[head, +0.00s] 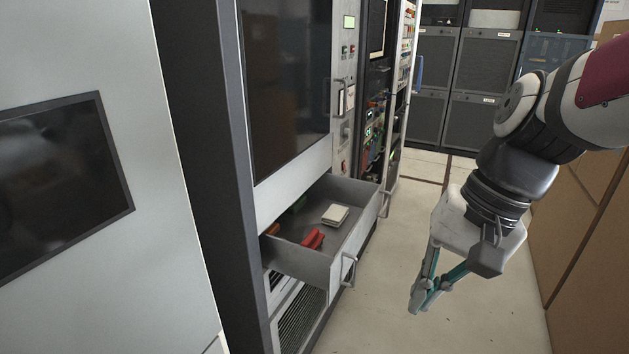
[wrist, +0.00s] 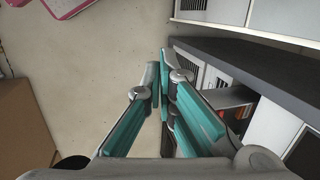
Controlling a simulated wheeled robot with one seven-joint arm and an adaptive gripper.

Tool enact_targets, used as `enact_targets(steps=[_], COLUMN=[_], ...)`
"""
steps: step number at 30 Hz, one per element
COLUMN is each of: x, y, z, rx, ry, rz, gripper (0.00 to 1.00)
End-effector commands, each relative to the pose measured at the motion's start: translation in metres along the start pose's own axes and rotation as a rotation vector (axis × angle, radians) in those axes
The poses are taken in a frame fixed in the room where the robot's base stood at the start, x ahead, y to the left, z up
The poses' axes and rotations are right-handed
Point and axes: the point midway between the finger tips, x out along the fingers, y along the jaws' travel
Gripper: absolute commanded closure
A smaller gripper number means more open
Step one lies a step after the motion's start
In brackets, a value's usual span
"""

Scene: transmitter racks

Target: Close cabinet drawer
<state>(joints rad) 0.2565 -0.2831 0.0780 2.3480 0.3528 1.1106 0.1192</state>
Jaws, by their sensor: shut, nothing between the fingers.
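The cabinet drawer (head: 358,240) is pulled out from the rack below a dark glass panel. It holds a red item (head: 312,239) and a pale block (head: 335,215). A bar handle (head: 348,269) is on its front. My gripper (head: 418,306) is shut and empty, pointing down over the floor to the right of the drawer, apart from it. In the wrist view my gripper's fingers (wrist: 160,75) are close together. Part of the drawer with red contents (wrist: 240,95) shows there to the right, partly hidden by a finger.
The cabinet (head: 290,85) stands at left centre, with a grey panel bearing a dark screen (head: 62,180) nearer on the left. Brown boxes (head: 585,240) line the right side. Dark racks (head: 485,80) stand at the back. The floor (head: 415,215) between is clear.

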Motion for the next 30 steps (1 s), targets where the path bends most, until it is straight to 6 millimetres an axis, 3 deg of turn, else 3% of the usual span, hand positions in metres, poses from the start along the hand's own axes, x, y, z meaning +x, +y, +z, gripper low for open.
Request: enact_targets(steps=[1, 9, 16, 22, 27, 30], x=[0.017, 0.073, 0.119, 0.157, 0.186, 0.198], y=[-0.003, -0.022, -0.023, -0.005, 0.023, 0.04], z=[-0.017, -0.091, -0.166, -0.237, -0.295, -0.32], rx=[0.071, 0.421, 0.716, 0.963, 1.146, 1.223], ry=[-0.051, -0.294, -0.495, -0.664, -0.794, -0.85], rz=[-0.03, -0.238, -0.455, -0.679, -0.884, -0.982], gripper=[1.0, 1.0, 1.0, 1.0, 1.0, 1.0])
